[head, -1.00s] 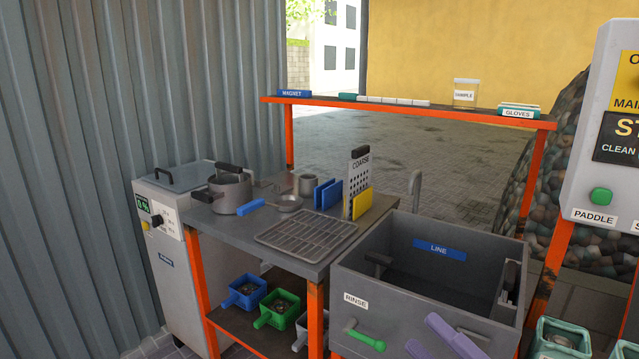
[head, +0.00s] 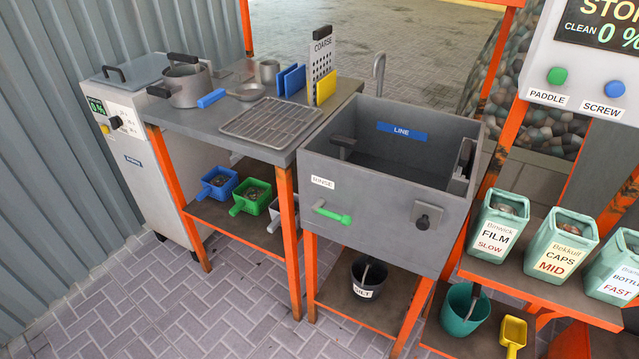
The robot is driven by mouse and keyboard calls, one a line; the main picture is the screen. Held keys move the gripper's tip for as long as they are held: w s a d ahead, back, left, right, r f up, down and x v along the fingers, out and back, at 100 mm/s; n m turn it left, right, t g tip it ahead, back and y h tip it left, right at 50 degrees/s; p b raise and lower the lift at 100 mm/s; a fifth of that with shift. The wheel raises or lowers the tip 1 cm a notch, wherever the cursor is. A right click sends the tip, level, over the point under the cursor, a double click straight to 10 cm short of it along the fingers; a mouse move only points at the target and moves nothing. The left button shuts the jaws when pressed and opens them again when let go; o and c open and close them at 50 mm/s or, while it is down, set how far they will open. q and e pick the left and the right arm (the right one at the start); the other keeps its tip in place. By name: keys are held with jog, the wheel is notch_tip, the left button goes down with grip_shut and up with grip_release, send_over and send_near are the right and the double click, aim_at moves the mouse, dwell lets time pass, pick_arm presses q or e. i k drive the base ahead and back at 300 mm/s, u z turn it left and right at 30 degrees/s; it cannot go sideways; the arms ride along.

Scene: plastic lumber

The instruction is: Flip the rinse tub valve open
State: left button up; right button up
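The rinse tub (head: 375,225) is a grey open box on orange legs, right of the middle in the head view, with a RINSE label on its front. The valve lever (head: 333,214) has a green grip and sits on the front face, low on the left, below the label. It lies nearly level, its grip pointing right and slightly down. A dark square fitting with a knob (head: 426,215) is on the right of the same face. Neither of my grippers is in view, and nothing touches the lever.
A worktable (head: 212,125) with a wire rack (head: 270,122) and pots adjoins the tub on the left. A dark bucket (head: 368,280) stands on the shelf below. Labelled green bins (head: 498,228) stand to the right. The paved floor (head: 230,310) in front is clear.

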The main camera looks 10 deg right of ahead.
aim_at(345, 221)
jog(key=z, duration=0.6)
jog(key=k, duration=0.65)
jog(key=z, duration=0.55)
jog(key=i, duration=1)
jog(key=u, duration=0.7)
